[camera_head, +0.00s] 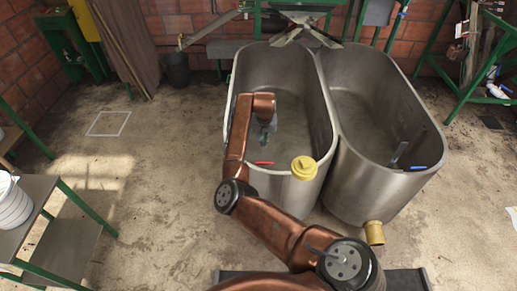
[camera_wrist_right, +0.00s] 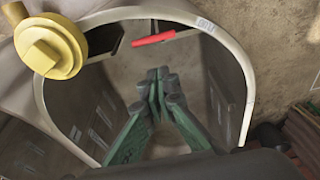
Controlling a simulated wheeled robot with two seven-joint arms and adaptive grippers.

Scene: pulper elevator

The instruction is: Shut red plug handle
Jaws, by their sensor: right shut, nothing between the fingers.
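The red plug handle (camera_head: 264,163) is a small bar at the near rim of the left steel tank (camera_head: 240,95). It also shows in the right wrist view (camera_wrist_right: 153,38), near the top middle and slightly tilted. My right gripper (camera_head: 268,130) hangs over the inside of the left tank, beyond the handle. In the right wrist view its green fingers (camera_wrist_right: 160,88) are closed together, with nothing between them, and the handle appears above them, apart from the tips. My left gripper is not in view.
A yellow cap (camera_head: 304,168) sits on the near rim beside the red handle. The right tank (camera_head: 395,120) adjoins, with a blue handle (camera_head: 418,168) and a brass-coloured outlet (camera_head: 374,233). A green-legged table (camera_head: 30,215) stands at left.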

